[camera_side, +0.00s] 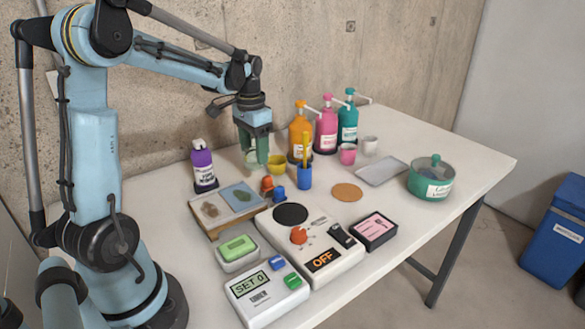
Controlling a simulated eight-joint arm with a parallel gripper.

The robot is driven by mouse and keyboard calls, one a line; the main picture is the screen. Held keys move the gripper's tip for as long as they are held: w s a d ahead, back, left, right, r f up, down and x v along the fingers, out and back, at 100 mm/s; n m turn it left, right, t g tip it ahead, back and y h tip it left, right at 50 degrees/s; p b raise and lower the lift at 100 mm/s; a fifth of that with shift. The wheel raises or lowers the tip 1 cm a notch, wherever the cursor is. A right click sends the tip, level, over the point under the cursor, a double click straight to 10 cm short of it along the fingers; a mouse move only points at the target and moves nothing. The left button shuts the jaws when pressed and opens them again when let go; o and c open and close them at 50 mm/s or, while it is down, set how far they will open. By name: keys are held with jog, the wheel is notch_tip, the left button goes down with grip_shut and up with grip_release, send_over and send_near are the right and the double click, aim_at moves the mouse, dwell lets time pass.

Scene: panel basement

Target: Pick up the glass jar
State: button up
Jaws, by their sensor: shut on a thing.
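My gripper (254,151) points down over the back left part of the white table. Its greenish fingers are closed on a small, pale, see-through thing that looks like the glass jar (251,158). The fingers hide much of the jar, and I cannot tell whether its base touches the table. A yellow cup (276,165) stands just right of the gripper.
A purple bottle (203,166) stands left of the gripper. Pump bottles in orange (301,135), pink (326,128) and teal (348,122) stand to the right. A blue holder (305,177), a hotplate (310,248) and a board (227,208) are in front.

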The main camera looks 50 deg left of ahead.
jog(key=shift+w+d+r, duration=0.1)
jog(key=shift+d+r, duration=0.3)
jog(key=shift+d, duration=0.25)
jog(key=shift+w+d+r, duration=0.1)
jog(key=shift+d+r, duration=0.3)
jog(key=shift+d, duration=0.25)
jog(key=shift+w+d+r, duration=0.1)
jog(key=shift+d+r, duration=0.3)
jog(key=shift+d, duration=0.25)
jog(key=shift+d, duration=0.1)
jog(key=s+d+r+m, duration=0.1)
jog(key=s+d+r, duration=0.15)
jog(key=d, duration=0.85)
jog(key=s+d+r, duration=0.2)
jog(key=s+d, duration=0.1)
jog(key=d, duration=0.8)
jog(key=w+a+f, duration=0.1)
jog(key=a+f, duration=0.1)
jog(key=a, duration=0.1)
jog(key=w+a+f, duration=0.2)
jog(key=a, duration=0.1)
jog(key=w+a+f, duration=0.1)
jog(key=a+f, duration=0.1)
jog(key=a, duration=0.2)
jog(key=shift+w+a+f, duration=0.1)
jog(key=shift+w+f, duration=0.1)
jog(key=shift+f, duration=2.1)
jog(key=shift+f, duration=0.15)
